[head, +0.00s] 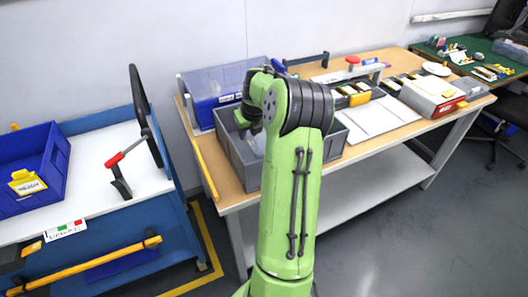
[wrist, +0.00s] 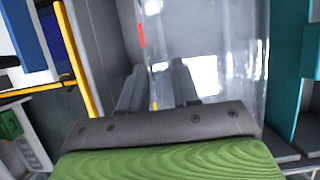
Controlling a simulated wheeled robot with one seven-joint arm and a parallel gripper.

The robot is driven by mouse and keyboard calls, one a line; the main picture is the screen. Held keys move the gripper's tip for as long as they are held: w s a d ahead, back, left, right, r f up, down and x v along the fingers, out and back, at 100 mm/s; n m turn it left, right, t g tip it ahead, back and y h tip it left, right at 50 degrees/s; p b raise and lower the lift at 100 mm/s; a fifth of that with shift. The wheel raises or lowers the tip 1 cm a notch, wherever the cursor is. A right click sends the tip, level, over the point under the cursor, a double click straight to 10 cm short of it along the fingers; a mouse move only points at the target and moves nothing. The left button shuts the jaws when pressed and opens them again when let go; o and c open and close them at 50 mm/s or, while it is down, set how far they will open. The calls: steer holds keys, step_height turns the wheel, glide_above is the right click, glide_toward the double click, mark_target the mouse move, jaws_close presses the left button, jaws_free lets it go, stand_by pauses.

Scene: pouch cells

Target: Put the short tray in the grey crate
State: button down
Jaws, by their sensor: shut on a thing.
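The grey crate (head: 240,160) stands on the wooden table near its left end, partly hidden behind my arm. My gripper (wrist: 158,88) is over the crate, pointing down into it; in the head view it is mostly hidden by my arm. Its two dark fingers are shut on the wall of a clear plastic tray (wrist: 225,75), which I take to be the short tray. The tray has a small red mark on its edge and bright reflections. The grey crate's inside (wrist: 100,40) shows to the left of the tray. Whether the tray touches the crate floor I cannot tell.
A grey-blue bin (head: 197,88) with blue contents stands behind the crate. White sheets (head: 375,120), yellow-labelled boxes and a red-white box (head: 432,95) lie to the right. A blue trolley (head: 95,205) with a blue bin stands left, across a gap.

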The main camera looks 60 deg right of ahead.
step_height(320, 180, down, 7)
steer(key=shift+b, duration=0.95)
steer(key=shift+r, duration=0.1)
steer(key=c, duration=0.8)
jaws_free()
